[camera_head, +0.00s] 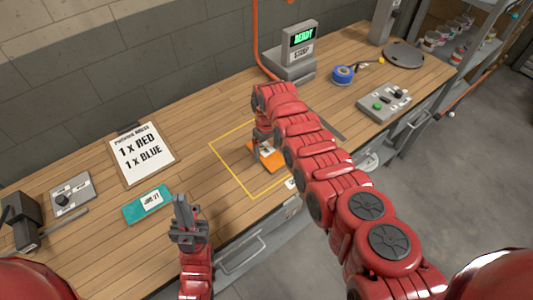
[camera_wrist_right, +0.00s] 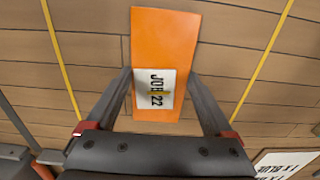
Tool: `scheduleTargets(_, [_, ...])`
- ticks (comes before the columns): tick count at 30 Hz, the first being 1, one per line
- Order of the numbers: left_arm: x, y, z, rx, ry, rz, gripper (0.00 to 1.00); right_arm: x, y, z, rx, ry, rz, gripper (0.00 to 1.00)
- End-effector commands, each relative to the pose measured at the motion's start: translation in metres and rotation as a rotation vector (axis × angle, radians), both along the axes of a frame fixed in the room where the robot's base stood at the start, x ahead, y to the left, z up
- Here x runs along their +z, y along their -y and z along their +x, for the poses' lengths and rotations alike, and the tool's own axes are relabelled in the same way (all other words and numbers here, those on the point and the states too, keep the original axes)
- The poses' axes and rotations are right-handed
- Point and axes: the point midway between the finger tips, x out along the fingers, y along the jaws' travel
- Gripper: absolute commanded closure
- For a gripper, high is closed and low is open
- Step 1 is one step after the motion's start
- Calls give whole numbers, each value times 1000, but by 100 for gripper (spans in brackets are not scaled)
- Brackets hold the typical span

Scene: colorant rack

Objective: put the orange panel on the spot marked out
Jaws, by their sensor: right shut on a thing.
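The orange panel (camera_head: 274,163) has a white "JOB 22" label and shows large in the right wrist view (camera_wrist_right: 165,40). My right gripper (camera_head: 262,142) is shut on it, with one finger at each long side. The spot is a yellow outline (camera_head: 230,171) on the wooden bench. The panel is within the outline, between its two side lines in the right wrist view. I cannot tell whether it touches the bench. My right arm hides part of the panel and outline. My left gripper (camera_head: 183,205) is near the bench's front edge, apart from the panel; its opening is unclear.
A teal "JAN 21" panel (camera_head: 147,204) and a "1 x RED, 1 x BLUE" sheet (camera_head: 142,153) lie left of the outline. A scale reading "READY" (camera_head: 299,62), blue tape (camera_head: 342,75) and a button box (camera_head: 385,101) stand beyond my right arm.

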Motion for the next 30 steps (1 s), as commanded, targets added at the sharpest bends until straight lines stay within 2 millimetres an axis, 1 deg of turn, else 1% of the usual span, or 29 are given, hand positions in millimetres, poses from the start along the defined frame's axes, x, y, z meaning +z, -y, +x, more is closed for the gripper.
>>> scheduleTargets(4, [2,0,0,0,1,0,100,2,0,0,1,1,1,82])
scheduleTargets(8, [-3,0,0,0,0,0,100,-3,-1,0,1,1,1,82])
scheduleTargets(9, [-1,0,0,0,0,0,100,-2,-1,0,1,1,1,8])
scheduleTargets(10, [-1,0,0,0,0,0,100,-1,-1,0,1,1,1,3])
scheduleTargets(11, [-1,0,0,0,0,0,100,-1,-1,0,1,1,1,0])
scheduleTargets(18, [0,0,0,0,0,0,100,0,-1,0,1,1,1,0])
scheduleTargets(22, [7,0,0,0,1,0,100,7,-1,0,1,2,1,0])
scheduleTargets(26, [22,0,0,0,0,0,100,25,-1,1,1,5,2,0])
scheduleTargets(29, [39,0,0,0,0,0,100,44,-1,1,1,6,2,0])
scheduleTargets(30, [47,0,0,0,0,0,100,53,-1,1,1,6,2,0])
